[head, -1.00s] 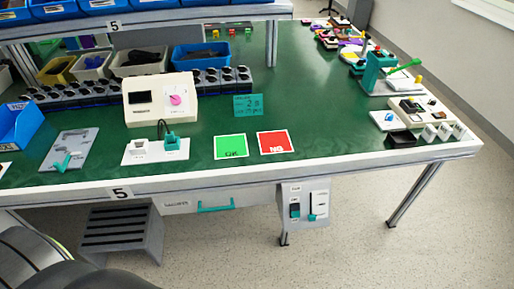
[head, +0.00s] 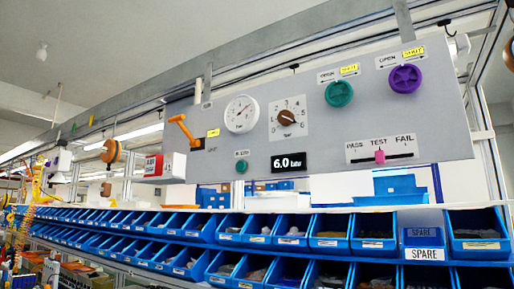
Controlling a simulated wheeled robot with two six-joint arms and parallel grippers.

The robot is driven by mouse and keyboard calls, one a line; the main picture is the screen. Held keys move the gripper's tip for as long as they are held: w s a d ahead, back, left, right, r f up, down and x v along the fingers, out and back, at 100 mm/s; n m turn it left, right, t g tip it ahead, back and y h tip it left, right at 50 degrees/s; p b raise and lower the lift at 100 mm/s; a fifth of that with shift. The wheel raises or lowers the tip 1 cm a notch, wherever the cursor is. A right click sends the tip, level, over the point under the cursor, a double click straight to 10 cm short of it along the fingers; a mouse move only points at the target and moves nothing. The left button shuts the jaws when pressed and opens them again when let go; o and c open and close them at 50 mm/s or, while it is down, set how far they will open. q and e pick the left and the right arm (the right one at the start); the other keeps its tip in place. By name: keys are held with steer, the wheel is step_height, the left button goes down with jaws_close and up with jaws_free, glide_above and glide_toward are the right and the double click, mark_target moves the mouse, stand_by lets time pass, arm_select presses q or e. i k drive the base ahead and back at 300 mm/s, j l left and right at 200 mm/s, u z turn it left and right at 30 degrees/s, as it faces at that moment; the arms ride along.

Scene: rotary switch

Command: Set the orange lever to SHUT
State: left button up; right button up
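The orange lever (head: 183,129) is on the left part of a grey panel (head: 240,172) in the head view. Its arm slants from an upper-left knob end down to a dark pivot at lower right. A small yellow label (head: 213,132) is to the right of the lever; its text is too small to read. Neither of my grippers is in view.
The panel also bears a round gauge (head: 241,114), a brown rotary knob (head: 287,117), green (head: 338,94) and purple (head: 405,78) handwheels, a pink slider (head: 379,156) and a 6.0 display (head: 288,162). Rows of blue bins (head: 330,231) run below it.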

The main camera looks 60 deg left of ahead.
mark_target(194, 143)
steer(key=j+u, duration=0.1)
steer(key=u, duration=2.45)
steer(key=j, duration=0.1)
